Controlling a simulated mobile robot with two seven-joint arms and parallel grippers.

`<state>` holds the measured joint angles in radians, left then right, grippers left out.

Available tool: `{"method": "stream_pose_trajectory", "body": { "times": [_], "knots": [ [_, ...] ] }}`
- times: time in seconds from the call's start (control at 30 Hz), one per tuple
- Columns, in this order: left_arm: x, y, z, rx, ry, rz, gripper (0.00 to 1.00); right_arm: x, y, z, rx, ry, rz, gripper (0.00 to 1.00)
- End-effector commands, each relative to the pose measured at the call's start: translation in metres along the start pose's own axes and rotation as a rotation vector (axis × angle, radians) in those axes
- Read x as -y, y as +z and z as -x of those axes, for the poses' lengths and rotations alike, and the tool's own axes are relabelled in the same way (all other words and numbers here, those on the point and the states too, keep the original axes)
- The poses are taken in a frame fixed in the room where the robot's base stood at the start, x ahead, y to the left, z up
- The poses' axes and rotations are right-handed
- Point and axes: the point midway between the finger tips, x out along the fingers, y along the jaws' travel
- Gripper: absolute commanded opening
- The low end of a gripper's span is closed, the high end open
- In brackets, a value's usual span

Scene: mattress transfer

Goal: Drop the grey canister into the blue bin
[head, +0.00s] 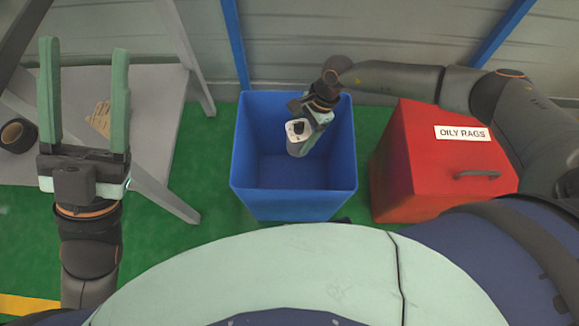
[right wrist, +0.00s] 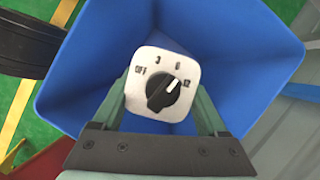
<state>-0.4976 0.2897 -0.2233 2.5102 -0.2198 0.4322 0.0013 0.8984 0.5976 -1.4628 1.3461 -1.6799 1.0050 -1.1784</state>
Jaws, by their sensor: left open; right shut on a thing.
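The blue bin (head: 290,206) stands open on the green floor in the middle of the head view. My right gripper (head: 313,122) is over the bin's opening, shut on the grey canister (head: 298,148). In the right wrist view the canister's white square top (right wrist: 146,68) with a black dial faces the camera, between the two green fingers, with the blue bin walls (right wrist: 240,60) around and below it. My left gripper (head: 84,100) is open and empty at the left, with its fingers pointing up in the picture.
A red box (head: 425,185) labelled "OILY RAGS" stands right of the bin. A grey table (head: 150,115) at the left bears a roll of black tape (head: 18,135) and a brown piece (head: 99,118). A grey wall with blue posts is behind.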

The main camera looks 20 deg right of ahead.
Motion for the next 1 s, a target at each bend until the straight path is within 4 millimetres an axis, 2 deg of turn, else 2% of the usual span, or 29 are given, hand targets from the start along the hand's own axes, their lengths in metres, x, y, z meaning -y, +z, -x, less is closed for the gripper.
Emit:
{"method": "stream_pose_trajectory", "body": {
  "times": [0.1,0.4,0.43,0.63,0.87,1.0],
  "knots": [
    [-0.002,0.004,0.003,0.001,0.001,0.008,0.62,0.000,-0.002,-0.005,0.001,-0.001,0.000,0.13],
    [-0.002,0.004,0.003,0.003,0.000,0.011,0.62,0.000,-0.002,-0.005,0.001,-0.001,0.001,0.13],
    [-0.002,0.004,0.003,0.003,0.000,0.011,0.62,0.000,-0.002,-0.005,0.001,-0.001,0.001,0.78],
    [-0.002,0.004,0.003,0.003,0.000,0.010,0.62,0.000,-0.002,-0.005,0.000,0.000,0.001,1.00],
    [-0.002,0.004,0.003,0.003,0.000,0.010,0.62,0.000,-0.002,-0.005,0.000,0.000,0.001,1.00],
    [0.000,0.000,-0.001,0.002,0.002,0.006,0.62,0.001,-0.002,0.007,-0.001,-0.001,0.000,1.00]
  ]
}}
